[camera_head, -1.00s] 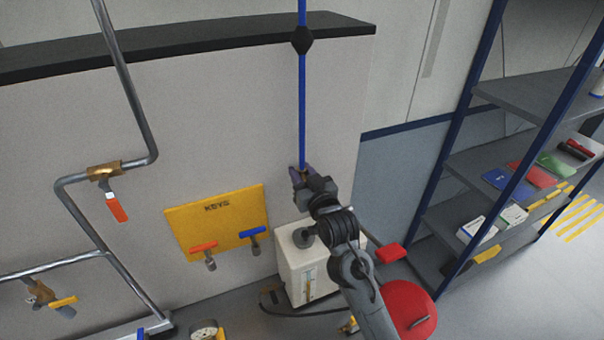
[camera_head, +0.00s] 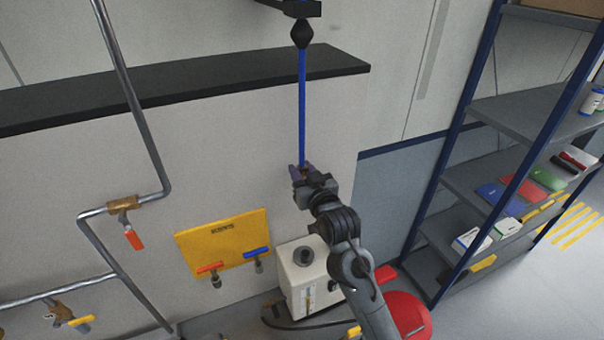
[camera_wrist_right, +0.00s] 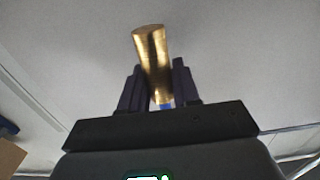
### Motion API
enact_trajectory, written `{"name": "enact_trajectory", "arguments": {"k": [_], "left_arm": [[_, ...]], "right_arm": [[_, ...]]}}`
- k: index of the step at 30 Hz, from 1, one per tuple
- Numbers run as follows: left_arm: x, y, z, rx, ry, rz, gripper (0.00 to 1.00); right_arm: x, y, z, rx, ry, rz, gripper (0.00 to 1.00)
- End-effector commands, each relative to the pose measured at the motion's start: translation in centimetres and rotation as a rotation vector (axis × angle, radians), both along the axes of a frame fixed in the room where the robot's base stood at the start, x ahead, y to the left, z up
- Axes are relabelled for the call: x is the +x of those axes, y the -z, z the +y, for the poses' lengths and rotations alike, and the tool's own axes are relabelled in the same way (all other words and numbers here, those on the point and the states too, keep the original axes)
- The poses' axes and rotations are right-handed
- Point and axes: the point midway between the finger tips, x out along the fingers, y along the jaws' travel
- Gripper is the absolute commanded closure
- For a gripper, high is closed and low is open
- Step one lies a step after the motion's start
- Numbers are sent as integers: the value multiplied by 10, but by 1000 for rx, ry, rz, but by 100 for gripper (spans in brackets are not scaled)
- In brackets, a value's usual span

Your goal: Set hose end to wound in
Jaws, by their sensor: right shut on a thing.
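The blue hose (camera_head: 302,110) hangs straight down in the head view from a dark mount (camera_head: 298,8) near the top, passing through a black diamond-shaped stop (camera_head: 302,33). My right gripper (camera_head: 301,172) is shut at the hose's lower end, in front of the pale wall. In the right wrist view the brass hose end (camera_wrist_right: 152,55) stands up between the fingers of the right gripper (camera_wrist_right: 160,88), with a bit of blue hose at its base. The hose is paid out, not wound in. My left gripper is not in view.
A shelf rack (camera_head: 480,170) is at right.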

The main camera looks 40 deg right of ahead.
Motion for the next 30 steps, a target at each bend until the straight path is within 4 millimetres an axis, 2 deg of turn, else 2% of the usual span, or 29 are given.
{"name": "enact_trajectory", "arguments": {"k": [1, 7, 8, 11, 12, 23, 30], "left_arm": [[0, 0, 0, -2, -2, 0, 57], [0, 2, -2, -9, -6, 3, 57], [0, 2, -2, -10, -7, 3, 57], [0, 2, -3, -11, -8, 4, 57], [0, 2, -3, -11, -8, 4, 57], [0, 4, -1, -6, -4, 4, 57], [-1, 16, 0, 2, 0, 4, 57]], "right_arm": [[-1, -7, 1, -4, -1, -14, 100], [-1, -8, 1, -6, -1, -19, 100], [-1, -8, 1, -6, -1, -19, 68], [-1, -8, 1, -5, -1, -18, 52], [-1, -7, 1, -5, -1, -16, 50], [-4, -3, 2, -3, -1, -11, 50], [-33, -1, 10, -3, -1, -12, 50]]}}
